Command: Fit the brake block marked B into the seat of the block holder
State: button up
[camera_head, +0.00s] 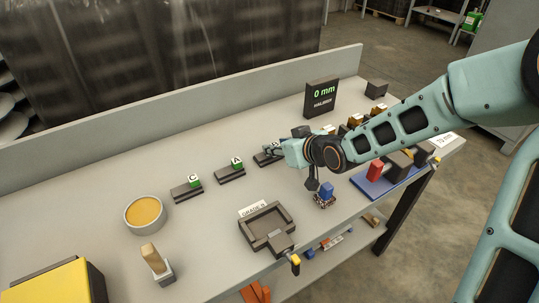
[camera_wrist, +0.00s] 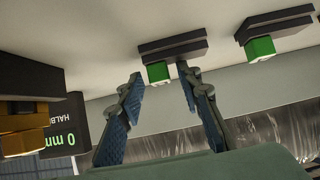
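Three dark brake blocks with green tags stand in a row on the bench. One is marked C (camera_head: 186,193) and one A (camera_head: 230,176). The third block (camera_head: 263,160) is partly hidden by my gripper (camera_head: 276,151), and its letter is not readable. In the wrist view this block (camera_wrist: 185,46) with its green tag lies just beyond the fingertips of my gripper (camera_wrist: 160,79). The two blue-padded fingers are spread apart with nothing held between them. A dark square frame (camera_head: 246,232) with a label and a yellow-tipped lever stands at the front; I cannot tell whether it is the block holder.
A round tin (camera_head: 145,214) with yellow contents and a wooden-handled tool (camera_head: 154,262) stand at the left. A small blue-topped item (camera_head: 326,190) is below my arm. A blue board (camera_head: 385,184) with blocks is at the right. A "0 mm" display (camera_head: 321,96) stands behind.

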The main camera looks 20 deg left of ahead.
grip_shut()
jog(key=shift+r, duration=0.1)
